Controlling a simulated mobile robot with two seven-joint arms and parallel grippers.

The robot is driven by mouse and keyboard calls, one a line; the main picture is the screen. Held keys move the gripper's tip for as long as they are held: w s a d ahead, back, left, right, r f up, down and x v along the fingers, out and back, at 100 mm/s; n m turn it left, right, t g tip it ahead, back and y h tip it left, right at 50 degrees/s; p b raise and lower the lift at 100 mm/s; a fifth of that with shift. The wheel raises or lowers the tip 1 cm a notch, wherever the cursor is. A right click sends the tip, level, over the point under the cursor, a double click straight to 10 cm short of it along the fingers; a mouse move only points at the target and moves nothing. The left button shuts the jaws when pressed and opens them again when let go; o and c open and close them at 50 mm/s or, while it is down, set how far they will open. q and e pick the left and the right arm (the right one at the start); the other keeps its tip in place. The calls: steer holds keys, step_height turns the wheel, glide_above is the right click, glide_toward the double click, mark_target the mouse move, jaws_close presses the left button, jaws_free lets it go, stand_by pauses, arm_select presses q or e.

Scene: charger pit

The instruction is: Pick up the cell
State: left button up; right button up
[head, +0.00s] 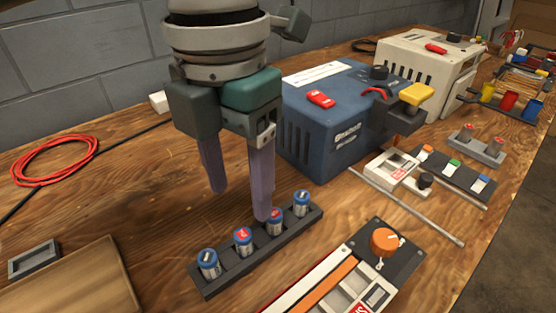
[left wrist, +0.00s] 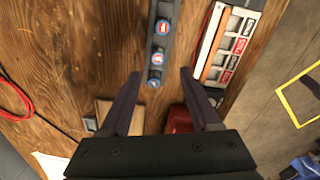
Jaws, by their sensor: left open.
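Several short cylindrical cells with blue tops and silvery sides stand upright in a row in a dark rack (head: 226,278). The nearest cell (head: 208,264) has a dark mark on top, and the one behind it (head: 243,241) a red mark. Two more stand farther along, one (head: 274,221) close to a fingertip in the picture. My left gripper (head: 241,205) is open with its purple fingers pointing down near the rack, nothing between them. In the left wrist view the gripper (left wrist: 162,72) has its fingers either side of the row's end, where a cell (left wrist: 153,83) shows.
A blue charger box (head: 335,120) stands close behind the gripper, with a cream box (head: 430,65) beyond. A panel with an orange knob (head: 384,243) lies right of the rack. A red cable coil (head: 55,158) lies left. Bare wood lies left of the rack.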

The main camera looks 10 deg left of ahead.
mark_target(242, 234)
arm_select(q)
steer(key=f+b, duration=0.2)
steer(key=f, duration=0.6)
steer(key=shift+a+f, duration=0.2)
jaws_close()
